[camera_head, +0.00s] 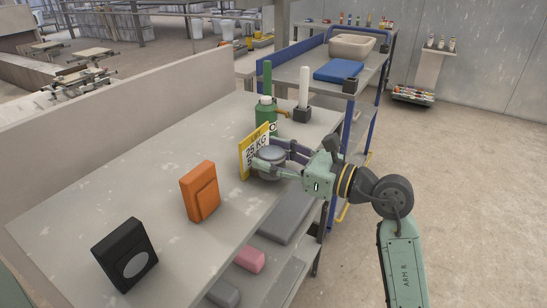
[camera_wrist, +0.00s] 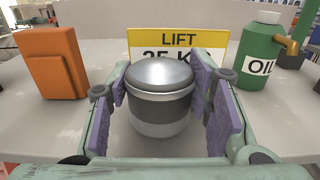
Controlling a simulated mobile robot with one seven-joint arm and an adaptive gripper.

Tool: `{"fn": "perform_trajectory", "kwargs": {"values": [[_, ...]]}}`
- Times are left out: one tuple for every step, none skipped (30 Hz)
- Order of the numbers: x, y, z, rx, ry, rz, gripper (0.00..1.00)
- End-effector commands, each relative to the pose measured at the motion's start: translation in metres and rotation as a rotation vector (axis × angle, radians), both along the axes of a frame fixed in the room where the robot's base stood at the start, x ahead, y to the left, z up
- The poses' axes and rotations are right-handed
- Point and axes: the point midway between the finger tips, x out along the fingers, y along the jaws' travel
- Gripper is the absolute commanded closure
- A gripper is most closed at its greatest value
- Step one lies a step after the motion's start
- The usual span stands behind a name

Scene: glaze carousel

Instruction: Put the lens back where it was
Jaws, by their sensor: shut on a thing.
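The lens (camera_wrist: 160,95) is a short upright cylinder with a domed metallic top, a grey body and a dark band. It also shows in the head view (camera_head: 271,155), near the right edge of the grey table (camera_head: 150,185). My gripper (camera_head: 276,160) has its fingers on either side of it. In the wrist view the purple pads of my gripper (camera_wrist: 165,103) are closed on the lens's sides. I cannot tell whether its base touches the tabletop.
A yellow LIFT 25 KG sign (camera_head: 247,154) stands just behind the lens. A green oil can (camera_head: 266,116) and a white rod in a dark base (camera_head: 303,90) stand beyond. An orange block (camera_head: 200,191) and a black box (camera_head: 124,254) stand nearer, with bare tabletop between.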

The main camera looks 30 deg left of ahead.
Motion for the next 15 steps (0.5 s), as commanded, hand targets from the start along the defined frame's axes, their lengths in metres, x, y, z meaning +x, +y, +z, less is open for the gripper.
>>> {"fn": "perform_trajectory", "kwargs": {"values": [[0.001, -0.001, -0.004, 0.002, 0.005, -0.002, 0.89], [0.0, -0.001, -0.007, 0.002, 0.004, -0.001, 0.89], [0.0, -0.001, -0.01, 0.002, 0.003, -0.001, 0.89], [0.0, -0.001, -0.012, 0.002, 0.002, 0.0, 0.89], [0.0, -0.001, -0.013, 0.001, 0.002, 0.0, 0.89], [0.0, -0.001, -0.014, 0.001, 0.0, 0.0, 0.89], [0.0, 0.0, -0.014, 0.001, 0.0, 0.0, 0.89], [0.0, 0.0, -0.014, 0.001, -0.001, 0.0, 0.89], [0.0, 0.0, -0.014, 0.001, -0.001, 0.0, 0.89], [0.0, 0.0, -0.014, 0.001, -0.001, 0.0, 0.89], [0.0, 0.0, -0.014, 0.001, -0.001, 0.0, 0.89], [0.0, -0.001, -0.014, 0.0, -0.001, 0.0, 0.89], [0.0, -0.001, -0.015, 0.0, -0.001, 0.0, 0.89], [0.0, -0.001, -0.016, 0.0, -0.001, 0.0, 0.89], [0.0, -0.001, -0.017, 0.0, -0.001, 0.0, 0.89]]}}
